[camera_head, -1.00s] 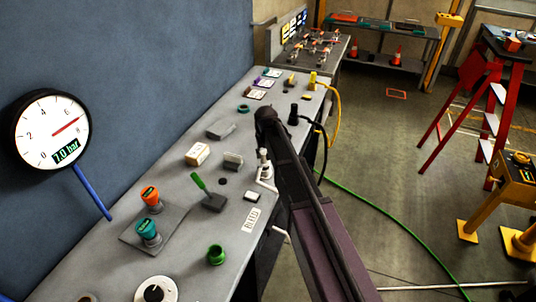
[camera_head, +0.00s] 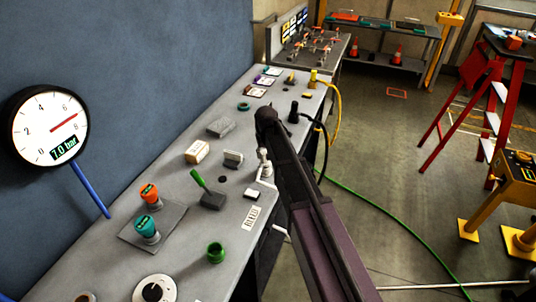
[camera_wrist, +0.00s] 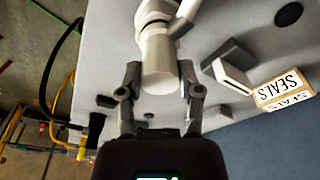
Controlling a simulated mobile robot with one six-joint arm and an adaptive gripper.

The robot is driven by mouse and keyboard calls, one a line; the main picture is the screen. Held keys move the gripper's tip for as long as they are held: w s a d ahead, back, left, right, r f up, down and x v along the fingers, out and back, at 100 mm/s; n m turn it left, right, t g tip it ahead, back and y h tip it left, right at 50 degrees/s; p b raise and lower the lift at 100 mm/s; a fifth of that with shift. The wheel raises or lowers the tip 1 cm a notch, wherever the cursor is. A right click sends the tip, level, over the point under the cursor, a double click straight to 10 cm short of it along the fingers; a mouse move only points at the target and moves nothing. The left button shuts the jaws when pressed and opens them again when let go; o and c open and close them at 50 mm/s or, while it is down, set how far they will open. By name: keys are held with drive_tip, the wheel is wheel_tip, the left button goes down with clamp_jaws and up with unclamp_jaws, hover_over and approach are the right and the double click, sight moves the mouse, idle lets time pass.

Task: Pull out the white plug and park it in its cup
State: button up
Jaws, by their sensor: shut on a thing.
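The white plug (camera_wrist: 160,62) stands between the two fingers of my gripper (camera_wrist: 160,82) in the wrist view. The gripper is shut on it, with one finger on each side. In the head view the white plug (camera_head: 264,164) shows beside my arm, near the right edge of the grey bench, with white cord at its foot. My arm hides part of that area and most of the gripper there. A green cup (camera_head: 216,252) stands at the near part of the bench; I cannot tell which cup belongs to the white plug. The plug's lower end and socket are not clear.
The grey bench (camera_head: 188,226) also holds a green lever (camera_head: 199,181), orange (camera_head: 149,194) and teal (camera_head: 147,227) knobs and a cream SEALS box (camera_head: 197,152). A black plug (camera_head: 293,113) and yellow plug (camera_head: 312,79) with cables stand farther along the right edge.

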drive_tip(key=o, duration=1.2)
drive_tip(key=shift+s, duration=0.1)
